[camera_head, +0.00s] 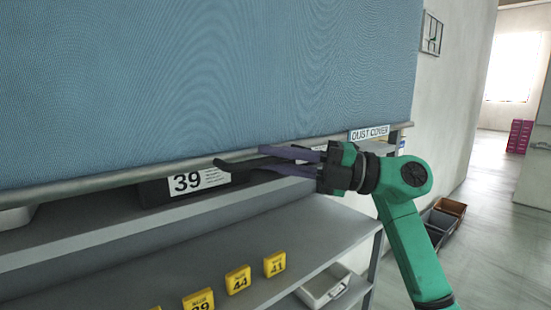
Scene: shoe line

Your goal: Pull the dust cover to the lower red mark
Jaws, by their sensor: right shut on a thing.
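The dust cover (210,70) is a large blue sheet hanging across the upper left, with a grey bar (90,184) along its lower edge. My right gripper (264,160) comes in from the right at the bar. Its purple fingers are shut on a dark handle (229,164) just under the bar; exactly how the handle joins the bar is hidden. No red mark shows in this view. My left gripper is not in view.
Below the cover are grey shelves (90,240). Yellow number tags (237,279) line the lower shelf, with a white bin (323,290) below.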

